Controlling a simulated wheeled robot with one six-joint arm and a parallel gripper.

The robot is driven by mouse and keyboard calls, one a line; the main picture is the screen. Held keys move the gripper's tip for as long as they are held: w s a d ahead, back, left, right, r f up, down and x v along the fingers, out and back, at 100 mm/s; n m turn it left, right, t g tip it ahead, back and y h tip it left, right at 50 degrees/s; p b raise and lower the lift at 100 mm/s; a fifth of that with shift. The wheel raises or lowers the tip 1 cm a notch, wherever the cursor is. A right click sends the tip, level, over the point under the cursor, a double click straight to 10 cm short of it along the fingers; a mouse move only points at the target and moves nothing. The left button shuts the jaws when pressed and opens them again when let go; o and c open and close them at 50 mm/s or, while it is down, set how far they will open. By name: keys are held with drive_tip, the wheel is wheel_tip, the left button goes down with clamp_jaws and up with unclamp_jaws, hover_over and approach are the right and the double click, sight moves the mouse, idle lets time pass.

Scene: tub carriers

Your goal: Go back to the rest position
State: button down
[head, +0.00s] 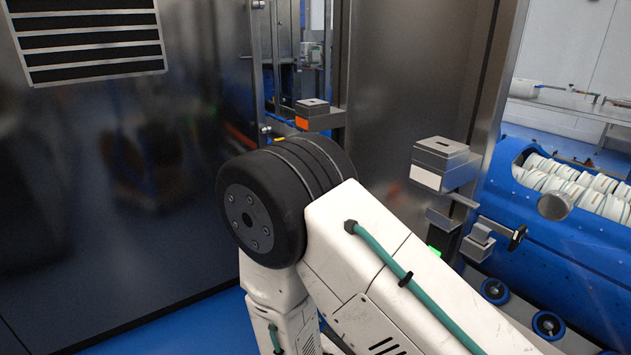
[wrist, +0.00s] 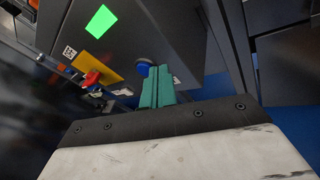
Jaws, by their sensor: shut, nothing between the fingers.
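My gripper (wrist: 157,90) shows in the wrist view as two green fingers pressed together, with nothing between them. Its tips appear close to a blue round knob or button on a dark grey panel (wrist: 190,40); I cannot tell whether they touch it. In the head view my white arm fills the lower middle, with a black joint at its elbow. My gripper is not visible in the head view.
A dark metal cabinet (head: 110,190) stands at the left. Grey box-like fittings (head: 443,163) sit on the steel frame to the right. A blue tub (head: 570,235) with white discs lies at the far right. Blue floor (head: 190,335) shows below.

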drive_tip(key=s+d+r+m+g+h, duration=0.2)
drive_tip(key=s+d+r+m+g, duration=0.2)
drive_tip(key=d+r+m+g, duration=0.25)
drive_tip(key=s+d+r+m+g+h, duration=0.35)
drive_tip(key=d+r+m+g, duration=0.2)
drive_tip(key=d+r, duration=0.2)
drive_tip(key=s+d+r+m+y, duration=0.2)
drive_tip(key=s+r+m+y, duration=0.4)
drive_tip(key=r, duration=0.3)
drive_tip(key=s+d+r+m+y, duration=0.2)
drive_tip(key=s+r+m+y, duration=0.5)
drive_tip(key=r, duration=0.3)
drive_tip(key=shift+s+y, duration=0.45)
drive_tip(key=shift+s, duration=0.35)
